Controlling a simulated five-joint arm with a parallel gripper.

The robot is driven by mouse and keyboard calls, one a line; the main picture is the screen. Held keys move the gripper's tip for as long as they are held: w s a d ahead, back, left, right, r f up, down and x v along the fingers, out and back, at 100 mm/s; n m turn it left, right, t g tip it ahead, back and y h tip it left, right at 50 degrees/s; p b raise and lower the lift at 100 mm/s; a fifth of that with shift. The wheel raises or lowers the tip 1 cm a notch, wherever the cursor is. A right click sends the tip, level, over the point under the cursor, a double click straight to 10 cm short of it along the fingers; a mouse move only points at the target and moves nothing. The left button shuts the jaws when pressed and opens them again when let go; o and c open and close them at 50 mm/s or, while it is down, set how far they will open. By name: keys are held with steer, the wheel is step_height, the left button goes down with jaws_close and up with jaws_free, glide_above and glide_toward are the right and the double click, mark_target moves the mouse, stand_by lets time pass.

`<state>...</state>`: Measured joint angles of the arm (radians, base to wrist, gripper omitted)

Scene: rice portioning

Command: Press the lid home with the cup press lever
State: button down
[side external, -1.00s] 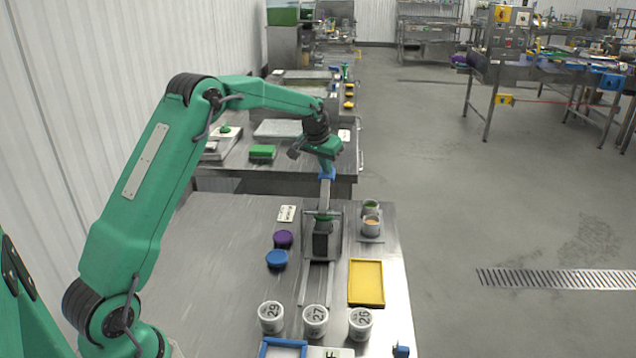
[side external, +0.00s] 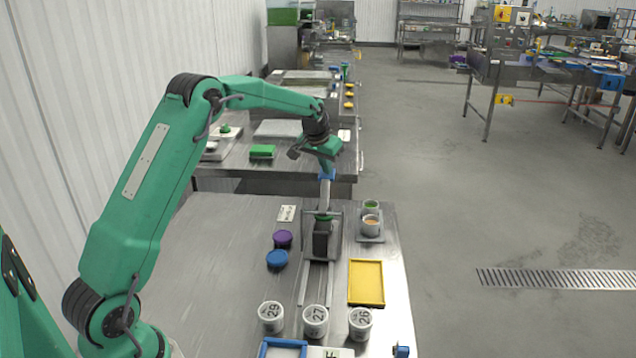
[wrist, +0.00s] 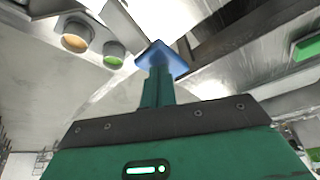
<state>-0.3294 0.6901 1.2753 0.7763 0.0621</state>
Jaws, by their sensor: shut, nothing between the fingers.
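The cup press (side external: 336,252) stands on the near steel table. It has a grey frame, a dark block and a green part near its top. Its pale lever (side external: 325,196) rises steeply from the frame to a blue end pad (side external: 327,175). My gripper (side external: 328,168) is shut and empty, with its fingertips at the blue pad; the pad (wrist: 162,58) lies just beyond the green fingers in the wrist view. Whether they touch is unclear. A purple lid (side external: 283,239) and a blue lid (side external: 277,258) lie left of the press. Any cup or lid inside the press cannot be made out.
Two filled cups (side external: 371,222) stand in a holder right of the press. A yellow tray (side external: 366,303) lies at the front right. White numbered cups (side external: 315,321) stand in front. A gap separates this table from the farther one. Open table lies at left.

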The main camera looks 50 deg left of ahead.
steer(key=shift+s+d+r, duration=0.1)
steer(key=shift+r, duration=1.2)
steer(key=shift+s+d+r, duration=0.1)
steer(key=shift+r, duration=1.2)
steer(key=shift+s+d+r, duration=0.3)
steer(key=shift+d+r, duration=0.05)
steer(key=shift+r, duration=0.1)
steer(key=s+d+r+m, duration=0.1)
steer(key=s+d+r, duration=0.45)
steer(key=s, duration=0.25)
steer(key=s+d+r, duration=0.4)
steer(key=s+d, duration=0.3)
steer(key=s, duration=0.1)
steer(key=s+d+f+m, duration=0.1)
steer(key=s+d+f, duration=0.1)
steer(key=s, duration=0.8)
steer(key=s+d+f+m+t+h, duration=0.1)
steer(key=s+d+f, duration=0.2)
steer(key=s, duration=0.8)
steer(key=shift+s+d, duration=0.2)
steer(key=shift+d, duration=0.9)
